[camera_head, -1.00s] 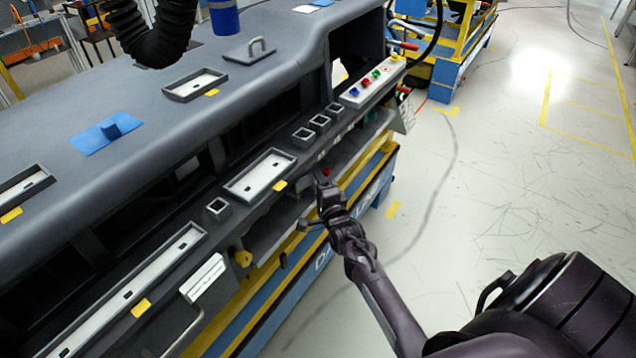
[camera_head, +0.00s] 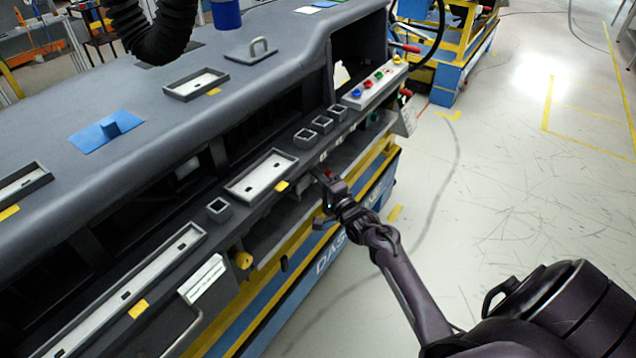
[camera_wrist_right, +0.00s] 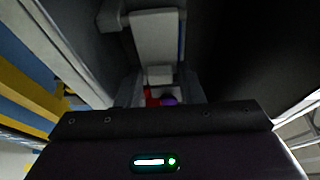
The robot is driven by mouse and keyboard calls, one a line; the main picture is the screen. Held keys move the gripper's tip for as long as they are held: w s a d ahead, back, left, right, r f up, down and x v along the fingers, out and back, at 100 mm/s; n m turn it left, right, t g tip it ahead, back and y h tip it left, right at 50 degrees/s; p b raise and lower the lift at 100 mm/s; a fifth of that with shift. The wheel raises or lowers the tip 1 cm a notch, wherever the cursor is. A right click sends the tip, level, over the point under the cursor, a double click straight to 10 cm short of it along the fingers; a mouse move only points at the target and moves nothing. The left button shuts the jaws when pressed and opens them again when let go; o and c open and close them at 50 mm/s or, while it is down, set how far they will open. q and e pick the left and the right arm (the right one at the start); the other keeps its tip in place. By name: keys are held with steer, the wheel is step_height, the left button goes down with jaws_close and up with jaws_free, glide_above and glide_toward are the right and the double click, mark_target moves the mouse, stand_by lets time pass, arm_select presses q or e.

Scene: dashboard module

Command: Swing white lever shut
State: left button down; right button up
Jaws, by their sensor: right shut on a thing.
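My right gripper (camera_head: 327,182) is at the front edge of the dashboard module (camera_head: 262,55), below the row of small square sockets, by a small red part. In the right wrist view a pale, light-grey to white lever-like piece (camera_wrist_right: 157,38) runs up from the gripper, between dark walls. My right gripper (camera_wrist_right: 160,100) is shut on the near end of this white lever, where red and purple bits show. The dark gripper body hides most of the grip. In the head view the hand and the module edge hide the lever. My left gripper is not in view.
A button panel (camera_head: 374,84) with coloured buttons sits to the right along the module's edge. A yellow knob (camera_head: 243,260) and a white label block (camera_head: 202,279) are to the left. A blue and yellow frame (camera_head: 335,245) carries the module. The floor to the right is clear.

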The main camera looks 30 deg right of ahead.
steer(key=o, duration=0.7)
steer(key=shift+o, duration=0.2)
steer(key=s, duration=0.7)
steer(key=shift+s, duration=0.4)
